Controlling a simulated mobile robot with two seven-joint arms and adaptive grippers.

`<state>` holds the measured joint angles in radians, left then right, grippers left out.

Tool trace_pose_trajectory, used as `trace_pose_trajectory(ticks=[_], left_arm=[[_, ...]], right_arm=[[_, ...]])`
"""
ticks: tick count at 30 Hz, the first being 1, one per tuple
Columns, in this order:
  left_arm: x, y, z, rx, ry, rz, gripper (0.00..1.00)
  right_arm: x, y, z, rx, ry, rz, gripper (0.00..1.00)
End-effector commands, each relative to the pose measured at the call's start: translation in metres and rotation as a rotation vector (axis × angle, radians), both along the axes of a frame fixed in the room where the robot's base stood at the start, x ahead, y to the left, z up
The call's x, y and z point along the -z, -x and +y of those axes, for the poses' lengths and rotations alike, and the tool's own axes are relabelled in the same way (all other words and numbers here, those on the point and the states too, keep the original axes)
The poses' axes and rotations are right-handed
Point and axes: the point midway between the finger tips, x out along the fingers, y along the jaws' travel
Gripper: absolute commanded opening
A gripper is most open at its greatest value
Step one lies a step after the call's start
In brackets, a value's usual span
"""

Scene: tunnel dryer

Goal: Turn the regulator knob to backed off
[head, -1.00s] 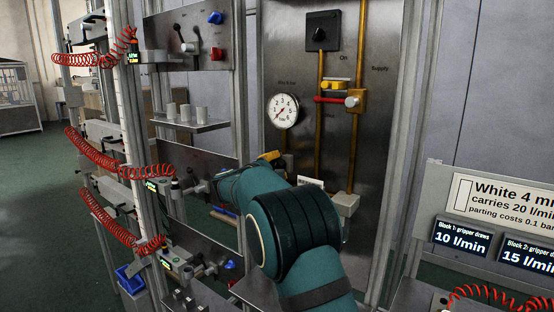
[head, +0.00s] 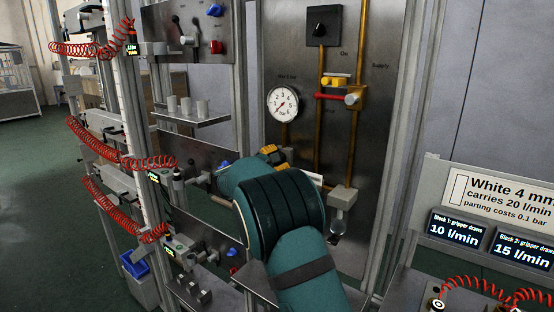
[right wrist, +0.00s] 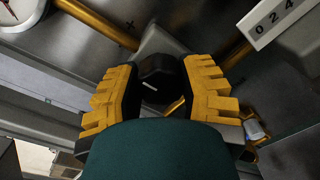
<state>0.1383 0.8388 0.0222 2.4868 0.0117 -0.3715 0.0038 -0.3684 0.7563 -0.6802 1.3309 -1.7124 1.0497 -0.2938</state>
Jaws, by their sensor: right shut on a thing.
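The black regulator knob (right wrist: 162,78) shows in the right wrist view, with a short white mark on its face. My right gripper (right wrist: 160,92) has its yellow fingers on both sides of the knob and is shut on it. In the head view my right gripper (head: 272,156) is mostly hidden behind my teal arm, and the knob is hidden there. The round pressure gauge (head: 283,103) is on the metal panel above the gripper, its needle toward the lower left. My left gripper is not in view.
Red coiled hoses (head: 100,150) hang at the left. A shelf with white cups (head: 186,106) stands left of the gauge.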

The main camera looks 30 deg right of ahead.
Motion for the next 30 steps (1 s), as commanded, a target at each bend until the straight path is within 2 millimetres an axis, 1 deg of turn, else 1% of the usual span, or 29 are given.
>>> trace_pose_trajectory(ticks=[5,6,8,17,20,23,26,30], left_arm=[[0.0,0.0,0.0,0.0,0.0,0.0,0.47],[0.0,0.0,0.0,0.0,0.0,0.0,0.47],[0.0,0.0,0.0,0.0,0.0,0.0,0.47],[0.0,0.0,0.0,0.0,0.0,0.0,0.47],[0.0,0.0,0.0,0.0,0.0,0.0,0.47],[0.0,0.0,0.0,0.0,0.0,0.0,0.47],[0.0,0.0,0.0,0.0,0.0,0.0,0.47],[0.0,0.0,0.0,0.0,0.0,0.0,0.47]], right_arm=[[-0.002,0.001,-0.002,0.003,0.003,-0.003,0.04],[-0.002,0.001,-0.002,0.003,0.003,-0.003,0.53],[-0.002,0.001,-0.002,0.002,0.003,-0.003,0.74],[-0.001,0.0,0.0,0.0,0.001,-0.002,0.75],[-0.001,0.001,0.004,-0.001,0.0,-0.002,0.75],[-0.002,0.005,0.015,-0.003,-0.001,-0.003,0.75],[-0.002,0.012,0.032,-0.004,-0.001,-0.003,0.75],[-0.003,0.023,0.06,-0.004,0.0,-0.002,0.75]])
